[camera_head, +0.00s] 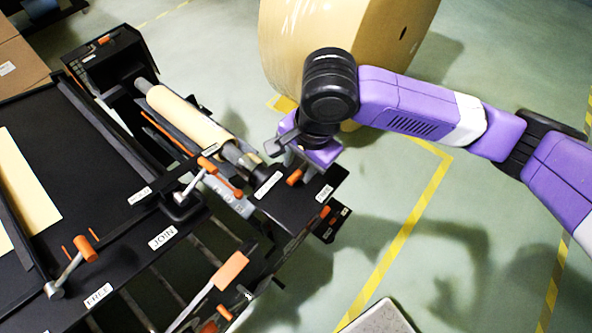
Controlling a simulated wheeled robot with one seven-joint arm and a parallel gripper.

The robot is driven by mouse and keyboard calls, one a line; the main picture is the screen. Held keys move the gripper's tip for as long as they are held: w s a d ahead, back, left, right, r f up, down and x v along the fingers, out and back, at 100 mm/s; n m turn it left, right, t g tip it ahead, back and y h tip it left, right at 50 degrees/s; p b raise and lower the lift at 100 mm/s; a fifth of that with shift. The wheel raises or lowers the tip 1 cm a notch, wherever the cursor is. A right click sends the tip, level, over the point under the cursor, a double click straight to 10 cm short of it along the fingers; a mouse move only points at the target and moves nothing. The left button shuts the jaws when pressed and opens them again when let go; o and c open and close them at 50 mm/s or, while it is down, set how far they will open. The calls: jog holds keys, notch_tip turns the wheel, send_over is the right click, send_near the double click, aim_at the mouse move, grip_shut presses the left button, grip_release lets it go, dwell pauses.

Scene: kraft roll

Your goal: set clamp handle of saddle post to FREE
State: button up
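My gripper (290,153) is above the right end of the black machine, pointing down beside the roll's shaft. The purple wrist hides part of its fingers, so I cannot tell how far apart they are. A small orange-tipped handle (294,177) is just below it; whether they touch is unclear. White labels are beside this handle, one to its left (268,184) and one to its right (324,193), too small to read surely. I cannot tell for certain that this is the saddle post's clamp handle. Another orange-ended lever (222,178) crosses the frame near the shaft.
A tan paper roll (190,118) lies on the shaft. A lever (72,266) stands between FREE (98,295) and JOIN (162,237) labels. A large orange handle (232,270) sticks out at the front. A big kraft roll (290,40) stands behind my wrist.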

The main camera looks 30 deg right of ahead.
aim_at(295, 176)
jog(key=shift+w+a+f, duration=0.1)
jog(key=shift+w+f, duration=0.1)
jog(key=shift+f, duration=0.85)
jog(key=shift+w+a+f, duration=0.1)
jog(key=shift+w+f, duration=0.1)
jog(key=shift+f, duration=0.8)
jog(key=shift+c, duration=0.5)
grip_shut()
